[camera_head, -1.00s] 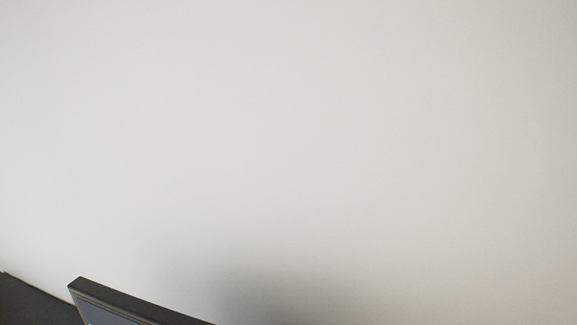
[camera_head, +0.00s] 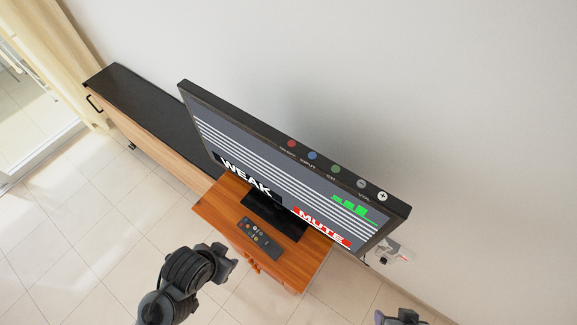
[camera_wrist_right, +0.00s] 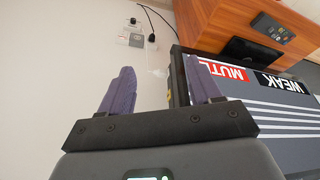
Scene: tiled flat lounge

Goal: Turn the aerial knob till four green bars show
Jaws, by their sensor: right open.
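The television (camera_head: 295,130) stands tilted in the head view. Its screen reads WEAK and MUTE, with green bars (camera_head: 349,205) of uneven height at the right; they are too small to count surely. A small pale wall plate (camera_head: 401,254) with a dark round part (camera_head: 384,261) is beside its lower right corner; I cannot tell whether this is the aerial knob. My right gripper (camera_wrist_right: 161,79) is open and empty, facing the wall beside the television; its tip shows at the head view's bottom edge. My left gripper (camera_head: 226,264) hangs before the stand, its jaws unclear.
A wooden stand (camera_head: 215,212) bears the television and a remote (camera_head: 260,238). A long black-topped cabinet (camera_head: 150,120) runs along the wall at left. In the right wrist view, a wall socket plate (camera_wrist_right: 130,39) with a black plug (camera_wrist_right: 152,38) and cable is near. Tiled floor is clear in front.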

